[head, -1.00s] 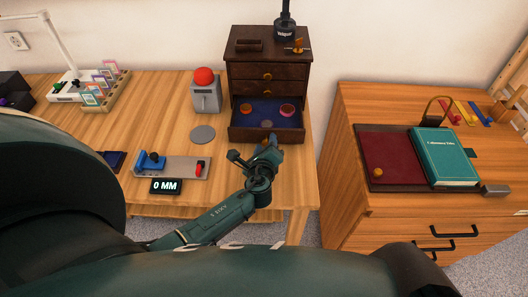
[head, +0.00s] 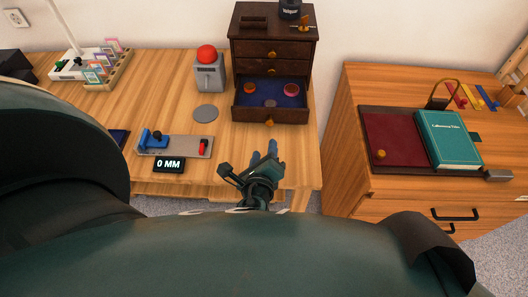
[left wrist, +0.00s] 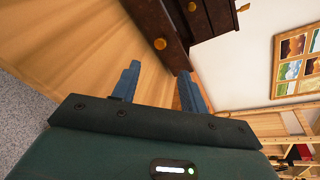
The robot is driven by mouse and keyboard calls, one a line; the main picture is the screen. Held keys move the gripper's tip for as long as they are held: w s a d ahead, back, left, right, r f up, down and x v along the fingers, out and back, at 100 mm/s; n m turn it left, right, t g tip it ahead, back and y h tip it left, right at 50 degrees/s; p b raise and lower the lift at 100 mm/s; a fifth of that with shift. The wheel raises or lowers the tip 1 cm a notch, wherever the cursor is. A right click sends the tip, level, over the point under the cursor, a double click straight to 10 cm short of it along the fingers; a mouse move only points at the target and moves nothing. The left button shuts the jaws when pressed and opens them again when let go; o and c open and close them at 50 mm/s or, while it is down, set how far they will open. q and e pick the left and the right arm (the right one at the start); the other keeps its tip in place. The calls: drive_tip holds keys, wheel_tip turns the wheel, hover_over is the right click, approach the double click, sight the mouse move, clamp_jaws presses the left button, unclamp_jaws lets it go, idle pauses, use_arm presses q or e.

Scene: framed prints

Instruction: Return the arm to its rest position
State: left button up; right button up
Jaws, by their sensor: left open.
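My left gripper (head: 263,160) is at the front edge of the left table in the head view, just in front of the small dark wooden chest. Its blue fingers are apart with nothing between them. In the left wrist view the two fingers (left wrist: 160,88) stand open, with the chest (left wrist: 160,25) and a round knob beyond them. The chest's bottom drawer (head: 270,115) is pulled out, with a blue lining and a few small round pieces inside. The gripper is clear of the drawer knob (head: 269,123). My right gripper is not in view.
On the left table (head: 180,112) stand a grey box with a red dome (head: 208,70), a grey disc (head: 205,113), a caliper-like device (head: 175,146) and a "0 MM" display (head: 169,165). A gap separates it from the right cabinet (head: 350,130), which bears a teal book (head: 448,140).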

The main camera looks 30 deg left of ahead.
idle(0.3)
use_arm(q)
drive_tip(key=shift+s+a+n, duration=0.1)
drive_tip(key=shift+a+n, duration=0.05)
drive_tip(key=shift+n, duration=0.15)
drive_tip(key=s+n+g, duration=0.1)
drive_tip(key=s+a+n+g, duration=0.1)
drive_tip(key=n, duration=0.1)
drive_tip(key=a+n, duration=0.1)
drive_tip(key=n, duration=0.1)
drive_tip(key=shift+s+a+f+g+y, duration=0.1)
drive_tip(key=shift+s+a+g+y, duration=0.2)
drive_tip(key=shift+s+g, duration=0.1)
drive_tip(key=s+d+r+n+g+h, duration=0.25)
drive_tip(key=s+n+g+h, duration=0.45)
drive_tip(key=s+n, duration=0.8)
drive_tip(key=w+d+f+m+t+h, duration=0.1)
drive_tip(key=w+d+f+t+h, duration=0.1)
drive_tip(key=w+d+f+t, duration=0.4)
drive_tip(key=shift+w+d+f+t, duration=0.25)
drive_tip(key=shift+d+f+t, duration=0.05)
drive_tip(key=shift+d+f, duration=0.35)
drive_tip(key=shift+a, duration=0.1)
